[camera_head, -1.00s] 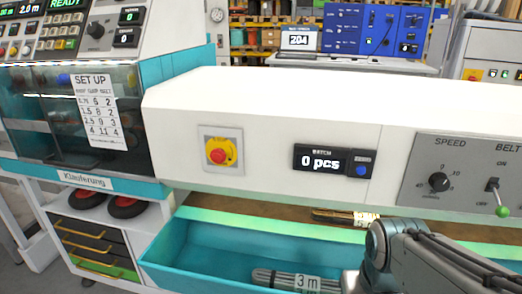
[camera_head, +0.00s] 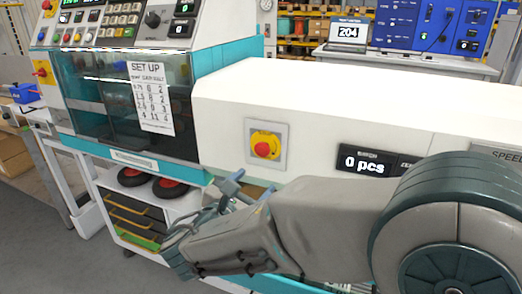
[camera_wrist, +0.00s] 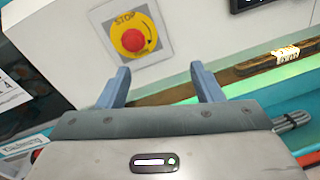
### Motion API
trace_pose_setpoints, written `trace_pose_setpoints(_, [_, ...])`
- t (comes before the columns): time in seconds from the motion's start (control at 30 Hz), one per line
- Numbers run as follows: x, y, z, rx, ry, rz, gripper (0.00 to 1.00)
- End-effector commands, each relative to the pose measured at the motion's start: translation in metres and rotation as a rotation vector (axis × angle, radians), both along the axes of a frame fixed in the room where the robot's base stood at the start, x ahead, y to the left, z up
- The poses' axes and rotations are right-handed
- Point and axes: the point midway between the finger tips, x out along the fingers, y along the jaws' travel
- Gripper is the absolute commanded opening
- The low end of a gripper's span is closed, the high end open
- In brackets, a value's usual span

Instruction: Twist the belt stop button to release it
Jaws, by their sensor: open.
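The belt stop button (camera_head: 263,148) is a red knob on a yellow round plate, set on the white front of the machine. In the wrist view the red knob (camera_wrist: 134,40) sits above and ahead of my gripper, with "STOP" and a curved arrow on the yellow plate. My gripper (camera_wrist: 160,82) is open and empty, its two blue fingers apart. In the head view my gripper (camera_head: 232,186) is below and a little left of the button, not touching it. Nothing covers the button in either view.
A "0 pcs" display (camera_head: 368,161) is right of the button. A dark window with a SET UP sheet (camera_head: 149,97) stands to the left. In the wrist view, a wooden-handled brush (camera_wrist: 276,60) lies on a ledge below the panel, above a teal tray (camera_wrist: 303,138).

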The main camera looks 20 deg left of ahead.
Motion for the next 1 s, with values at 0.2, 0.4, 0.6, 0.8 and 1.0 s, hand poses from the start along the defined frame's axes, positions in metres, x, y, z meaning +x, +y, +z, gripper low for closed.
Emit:
trace_pose_setpoints(0.2, [-0.007, 0.033, 0.009, -0.041, -0.055, 0.094, 0.60])
trace_pose_setpoints(0.4, [0.023, 0.030, 0.009, -0.042, -0.054, 0.091, 0.60])
trace_pose_setpoints(0.6, [0.067, 0.026, 0.009, -0.040, -0.054, 0.090, 0.60])
trace_pose_setpoints(0.8, [0.104, 0.023, 0.010, -0.039, -0.054, 0.092, 0.60])
trace_pose_setpoints(1.0, [0.123, 0.022, 0.009, -0.041, -0.055, 0.093, 0.60])
